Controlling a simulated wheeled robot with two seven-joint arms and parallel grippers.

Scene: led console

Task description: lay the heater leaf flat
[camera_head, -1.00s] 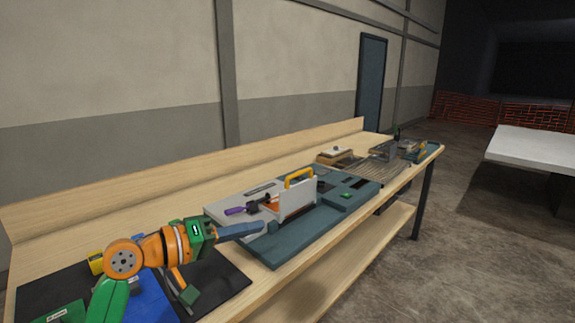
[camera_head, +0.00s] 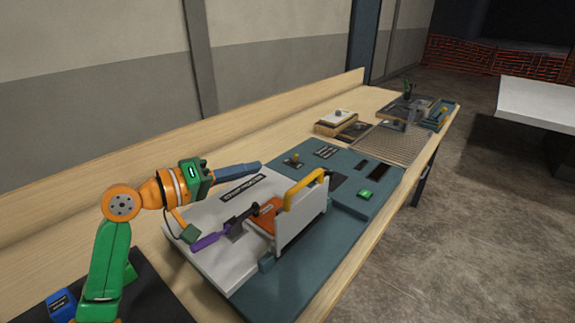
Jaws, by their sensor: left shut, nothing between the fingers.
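The heater leaf is most likely the upright pale panel (camera_head: 302,222) with a yellow handle (camera_head: 305,189) along its top. It stands on edge on the teal console board (camera_head: 350,222). A light grey plate (camera_head: 205,262) lies flat to its left, carrying a purple-handled clamp (camera_head: 207,241) and an orange block (camera_head: 265,214). My left gripper (camera_head: 256,166) is shut and empty, above the far edge of the grey plate, apart from the panel and its handle. The panel's lower back side is partly hidden. My right gripper is out of view.
The teal board also holds a green button block (camera_head: 365,194) and dark slots. Beyond it are a ribbed mat (camera_head: 400,143), a small wooden box (camera_head: 336,118) and a tray of fixtures (camera_head: 420,109). A dark mat (camera_head: 150,295) lies at the near left. Bare bench runs along the back.

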